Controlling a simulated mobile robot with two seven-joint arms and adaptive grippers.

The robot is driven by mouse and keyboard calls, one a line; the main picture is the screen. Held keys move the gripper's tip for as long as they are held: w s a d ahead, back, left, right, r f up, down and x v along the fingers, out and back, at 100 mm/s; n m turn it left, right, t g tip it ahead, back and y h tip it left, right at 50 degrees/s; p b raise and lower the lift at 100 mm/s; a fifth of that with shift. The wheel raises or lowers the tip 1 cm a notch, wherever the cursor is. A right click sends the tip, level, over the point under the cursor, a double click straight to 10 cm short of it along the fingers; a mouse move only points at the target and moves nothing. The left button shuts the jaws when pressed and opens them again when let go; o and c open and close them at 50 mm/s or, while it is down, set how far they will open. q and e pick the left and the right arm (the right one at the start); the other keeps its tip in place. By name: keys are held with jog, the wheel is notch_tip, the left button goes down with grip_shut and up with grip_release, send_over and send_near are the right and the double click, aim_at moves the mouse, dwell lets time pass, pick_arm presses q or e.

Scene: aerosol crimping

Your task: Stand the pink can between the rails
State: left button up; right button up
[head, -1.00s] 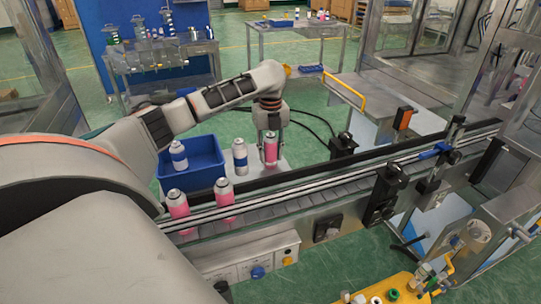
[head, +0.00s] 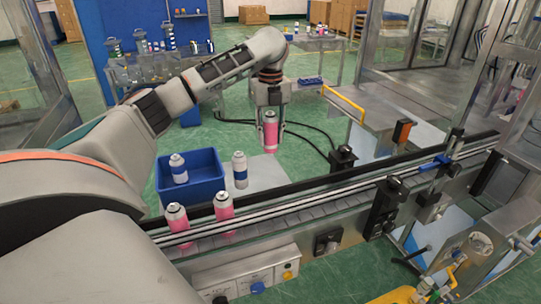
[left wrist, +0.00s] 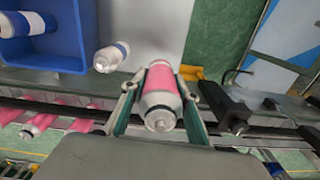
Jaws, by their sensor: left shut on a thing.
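My left gripper (head: 270,112) is shut on a pink can (head: 270,134) and holds it upright, raised above the grey side table. In the left wrist view the pink can (left wrist: 160,85) sits between the two fingers (left wrist: 158,110). The conveyor's rails (head: 330,184) run along the belt in front of the held can, which is apart from them. Two other pink cans, one at the left (head: 177,220) and one beside it (head: 223,210), stand between the rails at the belt's left part. My right gripper is not in view.
A blue bin (head: 205,186) holds a blue-banded can (head: 179,170). Another blue-banded can (head: 240,170) stands on the grey side table (head: 265,172) beside it. The belt right of the two pink cans is clear up to a black sensor block (head: 385,200).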

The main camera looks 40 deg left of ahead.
aim_at(270, 114)
pick_arm(q)
notch_tip(270, 114, up, 7)
jog(key=shift+f, duration=0.1)
jog(key=shift+d+r, duration=0.15)
jog(key=shift+r, duration=0.5)
jog(key=s+d+f+m, duration=0.2)
jog(key=s+d, duration=0.1)
jog(key=d, duration=1.6)
jog(key=shift+s+f, duration=0.2)
jog(key=shift+f, duration=6.65)
jog(key=shift+f, duration=0.5)
jog(key=o, duration=1.2)
jog(key=shift+c, duration=0.2)
jog(key=shift+r, duration=0.1)
